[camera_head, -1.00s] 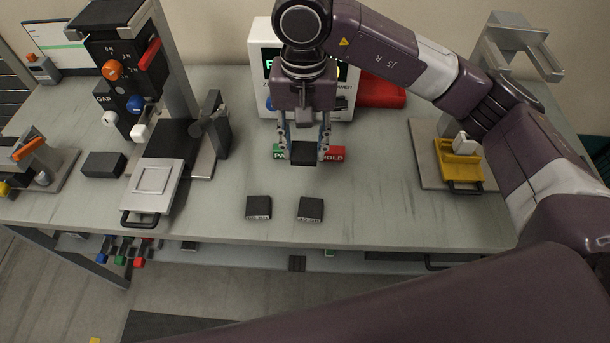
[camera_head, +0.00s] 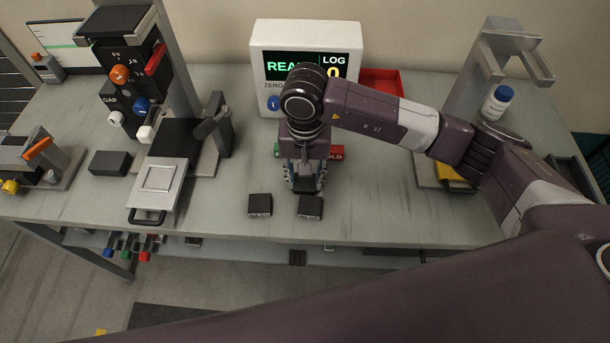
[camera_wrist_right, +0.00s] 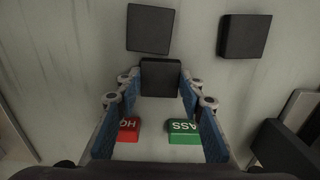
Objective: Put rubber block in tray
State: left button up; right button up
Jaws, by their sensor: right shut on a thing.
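My right gripper (camera_head: 305,184) is shut on a black rubber block, which shows between the fingertips in the right wrist view (camera_wrist_right: 160,77). It is held over the table, just behind the right one of two similar dark blocks. Those blocks are the left block (camera_head: 260,205) and the right block (camera_head: 310,207), both lying near the front edge. A silver tray (camera_head: 146,198) with a black handle sits at the left machine. A yellow tray (camera_head: 455,173) at the right stand is mostly hidden by my arm. A red tray (camera_head: 382,80) lies at the back. My left gripper is not in view.
A white display box (camera_head: 304,35) stands behind my gripper. A red HOLD pad (camera_head: 337,152) and a green PASS pad (camera_wrist_right: 185,131) lie before it. Another dark block (camera_head: 110,163) lies left. Table between silver tray and blocks is clear.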

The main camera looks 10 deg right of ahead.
jog(key=shift+f+b, duration=0.2)
jog(key=shift+b, duration=0.1)
jog(key=o, duration=1.3)
jog(key=shift+r, duration=0.1)
jog(key=shift+c, duration=0.2)
jog(key=shift+r, duration=0.1)
